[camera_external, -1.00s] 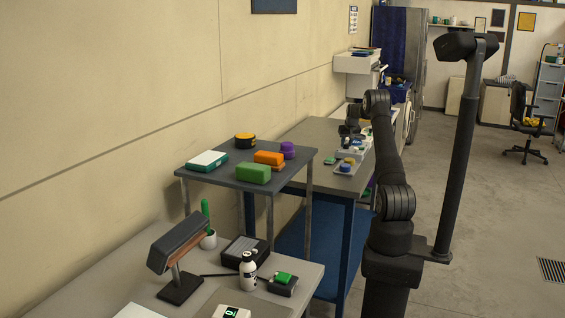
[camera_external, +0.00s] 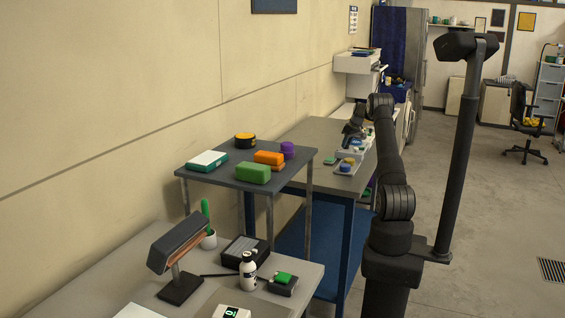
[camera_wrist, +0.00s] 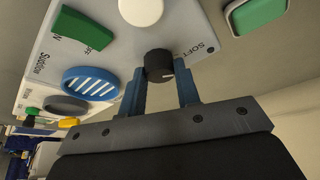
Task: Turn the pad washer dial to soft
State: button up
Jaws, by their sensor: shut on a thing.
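The black dial (camera_wrist: 158,64) stands on a pale panel (camera_wrist: 212,62) in the wrist view. The word SOFT is printed on the panel to the right of the dial. My gripper (camera_wrist: 160,78) has its blue fingers on either side of the dial and is shut on it. A small light mark shows on the dial's lower right side. Which setting it points at is hard to tell. In the external view my gripper (camera_external: 353,131) is small and low over the far grey table, and the dial cannot be made out.
On the panel are a green block (camera_wrist: 85,27), a blue slotted oval (camera_wrist: 91,83) and a white round piece (camera_wrist: 141,11). A green pad (camera_wrist: 257,12) lies to the right. In the external view, a raised shelf (camera_external: 222,171) with colored blocks stands nearer, left of my arm.

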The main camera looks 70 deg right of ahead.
jog(key=o, duration=1)
jog(key=shift+r, duration=0.1)
jog(key=v, duration=1.7)
jog(key=shift+s+a, duration=0.1)
jog(key=x, duration=1.7)
